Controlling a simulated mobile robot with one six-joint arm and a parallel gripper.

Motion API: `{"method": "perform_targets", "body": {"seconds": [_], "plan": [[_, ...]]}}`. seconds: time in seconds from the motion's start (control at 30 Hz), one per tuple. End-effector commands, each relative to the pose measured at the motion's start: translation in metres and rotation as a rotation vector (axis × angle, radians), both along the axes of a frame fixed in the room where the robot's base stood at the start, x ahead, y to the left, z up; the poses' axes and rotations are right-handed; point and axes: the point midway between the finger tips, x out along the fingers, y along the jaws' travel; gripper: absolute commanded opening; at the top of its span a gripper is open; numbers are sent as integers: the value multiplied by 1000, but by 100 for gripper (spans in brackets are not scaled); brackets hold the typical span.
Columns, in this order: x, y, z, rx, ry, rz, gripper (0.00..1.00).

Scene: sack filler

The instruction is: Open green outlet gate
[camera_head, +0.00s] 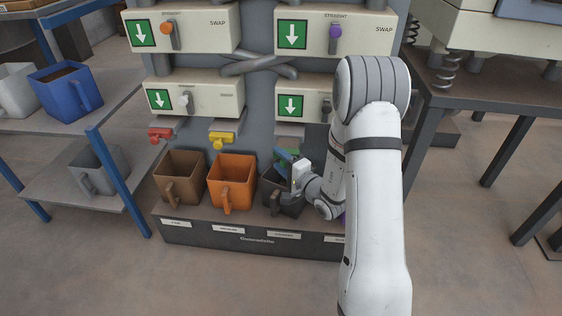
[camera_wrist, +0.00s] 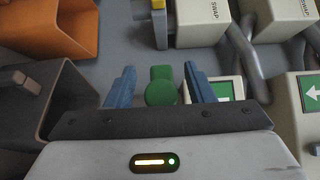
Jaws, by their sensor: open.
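The green outlet gate (camera_wrist: 161,86) shows in the wrist view as a green knob with a green block behind it. It lies between the two blue fingers of my gripper (camera_wrist: 160,88), which are open, one on each side with a gap. In the head view a little of the green gate (camera_head: 291,155) shows behind my gripper (camera_head: 289,160), above the dark grey bin (camera_head: 270,186). My arm hides part of that bin and the outlet to its right. I cannot tell whether the fingers touch the gate.
A red gate (camera_head: 161,135) and a yellow gate (camera_head: 222,138) sit to the left, above a brown bin (camera_head: 180,178) and an orange bin (camera_head: 232,182). Switch boxes with green arrows stand above. A shelf (camera_head: 70,122) with a blue bin (camera_head: 65,88) is at the left.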

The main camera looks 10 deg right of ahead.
Motion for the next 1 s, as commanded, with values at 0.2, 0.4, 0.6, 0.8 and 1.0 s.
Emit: {"method": "perform_targets", "body": {"seconds": [0.2, 0.4, 0.6, 0.8, 1.0], "plan": [[-11, -8, 1, -1, 2, -4, 48], [-42, -25, 1, 1, 3, -5, 48], [-64, -36, 0, 0, 2, -2, 48], [-69, -38, 0, 0, -1, -1, 48], [-69, -38, 0, 0, 0, 0, 48]]}}
